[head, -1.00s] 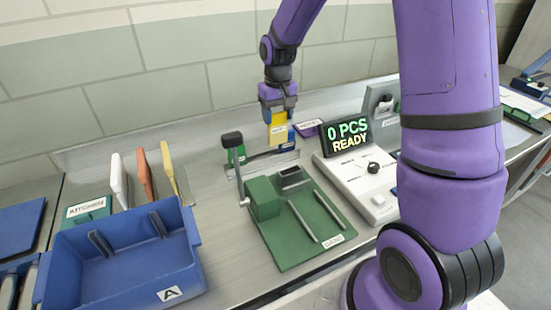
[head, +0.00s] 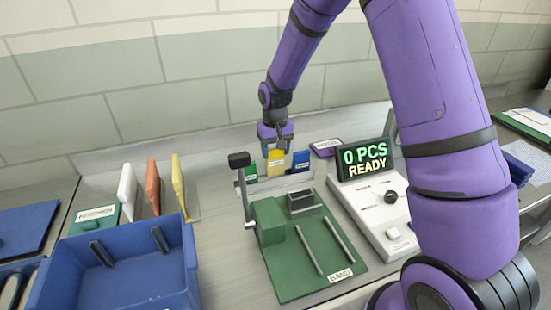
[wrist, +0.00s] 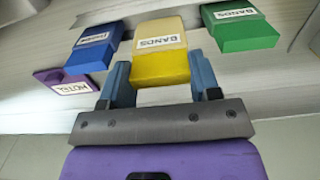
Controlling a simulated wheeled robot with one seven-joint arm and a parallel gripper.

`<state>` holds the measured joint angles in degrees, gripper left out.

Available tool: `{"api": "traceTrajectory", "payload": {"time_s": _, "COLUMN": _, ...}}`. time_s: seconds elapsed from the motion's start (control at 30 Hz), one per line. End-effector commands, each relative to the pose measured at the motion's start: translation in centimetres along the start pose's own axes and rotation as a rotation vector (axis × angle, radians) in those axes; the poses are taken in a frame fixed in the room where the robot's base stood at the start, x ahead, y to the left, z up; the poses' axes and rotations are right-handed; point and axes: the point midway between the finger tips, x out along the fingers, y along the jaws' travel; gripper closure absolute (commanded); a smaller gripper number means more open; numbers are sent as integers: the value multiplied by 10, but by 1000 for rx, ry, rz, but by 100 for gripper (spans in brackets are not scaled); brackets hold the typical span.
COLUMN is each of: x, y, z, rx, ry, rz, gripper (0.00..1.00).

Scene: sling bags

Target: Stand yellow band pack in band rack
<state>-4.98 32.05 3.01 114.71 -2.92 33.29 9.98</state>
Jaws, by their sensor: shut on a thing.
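A white counter (head: 375,215) reads 0 PCS READY. A blue bin (head: 130,290) is at the left.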

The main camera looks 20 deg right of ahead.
Motion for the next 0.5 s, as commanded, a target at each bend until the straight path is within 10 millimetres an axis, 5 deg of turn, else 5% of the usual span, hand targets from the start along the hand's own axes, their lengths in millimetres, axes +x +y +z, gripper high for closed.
{"api": "traceTrajectory", "payload": {"time_s": 0.2, "x": 28, "y": 0, "z": 0, "rx": -1, "ry": -2, "rz": 1, "gripper": 70}}
{"api": "traceTrajectory", "payload": {"time_s": 0.5, "x": 32, "y": 0, "z": 0, "rx": 0, "ry": 0, "rz": 0, "gripper": 70}}
